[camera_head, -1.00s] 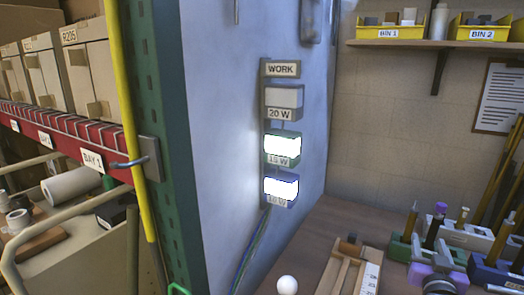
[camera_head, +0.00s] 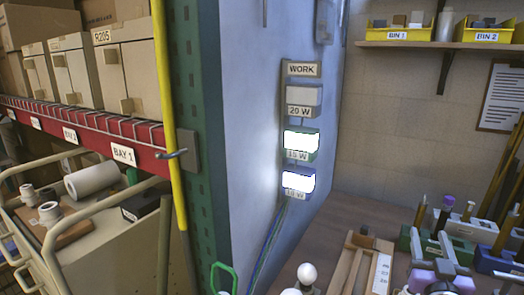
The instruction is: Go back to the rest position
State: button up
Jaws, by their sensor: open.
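My gripper is not in view, and no part of my arm can be made out. The lamp parts stand on a brown workbench (camera_head: 340,215) at the lower right. A round white bulb (camera_head: 307,273) shows at the bench's near edge, with another white round shape at the bottom edge of the picture. A wooden tray (camera_head: 345,268) lies right of the bulb. Purple and grey parts (camera_head: 440,268) and a green block with upright pegs (camera_head: 410,240) are at the right, partly cut off.
A wall panel carries a WORK sign (camera_head: 301,69); its 15 W (camera_head: 300,141) and 10 W (camera_head: 298,182) boxes glow, and the 20 W box (camera_head: 304,95) is unlit. A yellow pole (camera_head: 168,110), green post (camera_head: 205,140), shelf with boxes (camera_head: 125,80) and cart (camera_head: 110,235) fill the left.

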jog(key=s+a+f+n+g+y, duration=0.1)
jog(key=s+a, duration=0.6)
jog(key=s, duration=0.7)
jog(key=s+a+f+n+g+y+p, duration=0.1)
jog(key=s+a+f+y, duration=0.3)
jog(key=s, duration=1.1)
jog(key=s+a+f+n+g+y, duration=0.1)
jog(key=s+a+f, duration=0.4)
jog(key=s+a, duration=0.6)
jog(key=s+n+y, duration=0.1)
jog(key=s+y, duration=0.1)
jog(key=s, duration=0.2)
jog(key=shift+f+g+p, duration=0.15)
jog(key=shift+g+p, duration=0.15)
jog(key=shift+p, duration=0.1)
